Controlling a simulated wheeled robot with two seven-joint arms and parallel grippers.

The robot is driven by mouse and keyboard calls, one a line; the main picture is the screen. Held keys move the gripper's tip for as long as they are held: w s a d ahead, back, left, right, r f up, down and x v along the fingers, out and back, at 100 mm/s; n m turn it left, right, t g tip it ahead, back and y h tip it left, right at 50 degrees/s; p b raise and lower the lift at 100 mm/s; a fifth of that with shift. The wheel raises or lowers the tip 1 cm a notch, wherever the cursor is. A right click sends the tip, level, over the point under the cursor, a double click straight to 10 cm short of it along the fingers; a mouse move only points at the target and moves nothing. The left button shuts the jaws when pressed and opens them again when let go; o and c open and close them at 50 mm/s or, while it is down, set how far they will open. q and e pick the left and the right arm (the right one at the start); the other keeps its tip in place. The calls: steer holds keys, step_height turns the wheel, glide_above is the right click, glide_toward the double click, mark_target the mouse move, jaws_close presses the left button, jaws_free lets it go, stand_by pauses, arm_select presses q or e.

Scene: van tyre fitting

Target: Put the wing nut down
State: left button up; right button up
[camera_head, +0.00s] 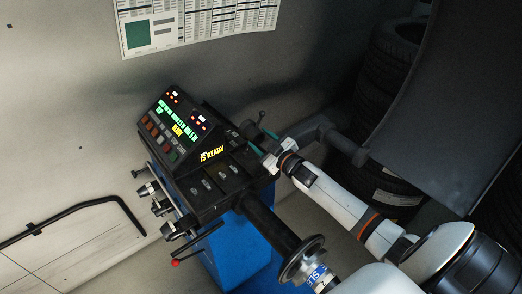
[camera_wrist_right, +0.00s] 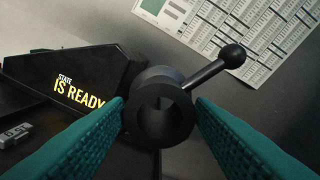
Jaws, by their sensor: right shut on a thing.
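The wing nut (camera_wrist_right: 160,108) is a black ring with a round bore facing the camera in the right wrist view. Its lever with a ball end points up and right. My right gripper (camera_wrist_right: 160,112) is shut on it, with one green finger pad on each side. In the head view the wing nut (camera_head: 248,128) is small and dark at the tip of my right gripper (camera_head: 262,138), by the back right corner of the balancing machine. I cannot tell whether it touches the machine. My left gripper is not in view.
Stacked tyres (camera_head: 377,85) and a large dark panel (camera_head: 455,90) stand at the right.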

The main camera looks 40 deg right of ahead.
steer(key=shift+f, duration=1.7)
steer(key=shift+f, duration=0.25)
steer(key=o, duration=0.7)
steer(key=shift+f+b, duration=0.25)
steer(key=shift+b, duration=0.05)
steer(key=o, duration=0.5)
steer(key=shift+r, duration=0.1)
steer(key=shift+c, duration=0.2)
steer(key=shift+s, duration=0.1)
steer(key=shift+r, duration=0.1)
